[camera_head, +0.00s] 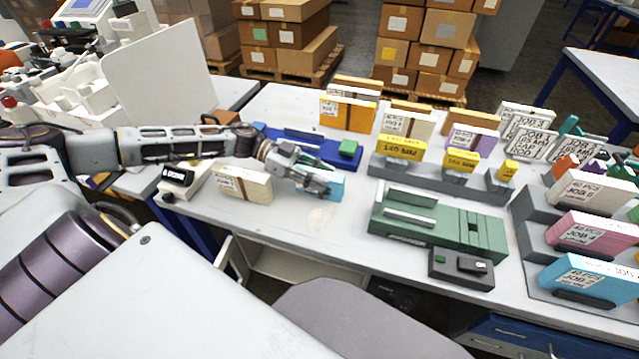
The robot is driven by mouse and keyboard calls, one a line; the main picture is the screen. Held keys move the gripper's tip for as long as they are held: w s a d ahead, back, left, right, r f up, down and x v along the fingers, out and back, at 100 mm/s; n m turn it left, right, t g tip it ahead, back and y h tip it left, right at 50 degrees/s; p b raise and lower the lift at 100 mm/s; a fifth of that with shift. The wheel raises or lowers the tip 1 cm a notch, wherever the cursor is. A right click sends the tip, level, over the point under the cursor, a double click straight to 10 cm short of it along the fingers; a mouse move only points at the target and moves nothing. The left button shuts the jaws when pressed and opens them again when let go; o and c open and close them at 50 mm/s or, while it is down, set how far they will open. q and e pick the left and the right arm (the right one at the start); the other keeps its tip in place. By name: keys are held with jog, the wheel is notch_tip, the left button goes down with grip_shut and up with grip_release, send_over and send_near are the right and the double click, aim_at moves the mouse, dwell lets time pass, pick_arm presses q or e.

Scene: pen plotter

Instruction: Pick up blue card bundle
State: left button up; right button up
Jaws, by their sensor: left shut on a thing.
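A light blue card bundle (331,187) is at the left middle of the white table, in front of the blue machine. My left gripper (324,184) is shut on this bundle and covers most of it. Whether the bundle rests on the table or is lifted slightly cannot be told. Another light blue bundle (590,279) stands in the grey rack at the lower right, apart from my gripper. My right gripper does not show.
A cream bundle (243,185) and a small label device (180,180) lie left of the gripper. A blue machine (310,146) is behind it. A green machine (440,222) stands to the right, and a grey rack (537,240) beyond. Bare table lies in front of the gripper.

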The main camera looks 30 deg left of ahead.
pick_arm(q)
jog(key=shift+c, duration=0.9)
jog(key=shift+r, duration=0.15)
